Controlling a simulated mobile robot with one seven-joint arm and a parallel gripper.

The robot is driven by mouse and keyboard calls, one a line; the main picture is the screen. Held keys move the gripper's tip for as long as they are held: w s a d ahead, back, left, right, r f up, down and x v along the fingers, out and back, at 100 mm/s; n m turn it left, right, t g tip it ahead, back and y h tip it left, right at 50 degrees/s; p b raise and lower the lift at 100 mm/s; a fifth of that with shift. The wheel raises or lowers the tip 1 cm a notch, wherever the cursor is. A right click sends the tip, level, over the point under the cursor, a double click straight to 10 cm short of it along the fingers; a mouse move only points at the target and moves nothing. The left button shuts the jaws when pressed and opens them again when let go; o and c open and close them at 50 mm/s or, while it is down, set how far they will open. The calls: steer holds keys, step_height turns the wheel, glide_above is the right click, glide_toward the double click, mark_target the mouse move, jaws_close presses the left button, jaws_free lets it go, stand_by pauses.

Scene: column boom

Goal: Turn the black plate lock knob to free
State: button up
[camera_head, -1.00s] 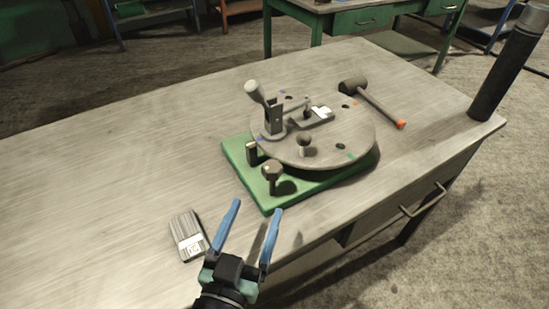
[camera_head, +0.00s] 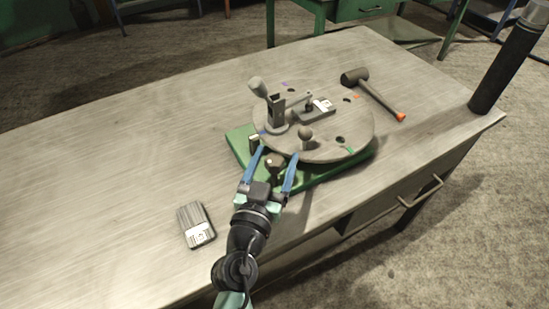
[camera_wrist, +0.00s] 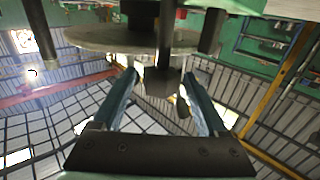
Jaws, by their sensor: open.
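The dark lock knob (camera_head: 274,163) stands on a short post at the near corner of the green base plate (camera_head: 239,143). My gripper (camera_head: 279,152) is open, with one blue finger on each side of the knob. In the wrist view the dark knob (camera_wrist: 162,80) shows between the fingers, with a gap on at least the right side. I cannot tell whether either finger touches it. The round grey plate (camera_head: 335,124) lies above the green base, just beyond the knob. The knob's underside is partly hidden by my gripper.
The grey plate carries an upright handled clamp (camera_head: 275,108), a small ball knob (camera_head: 305,133) and a flat block (camera_head: 316,110). A dark post (camera_head: 505,65) stands at the right. The table's left is clear.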

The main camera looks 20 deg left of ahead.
jaws_close()
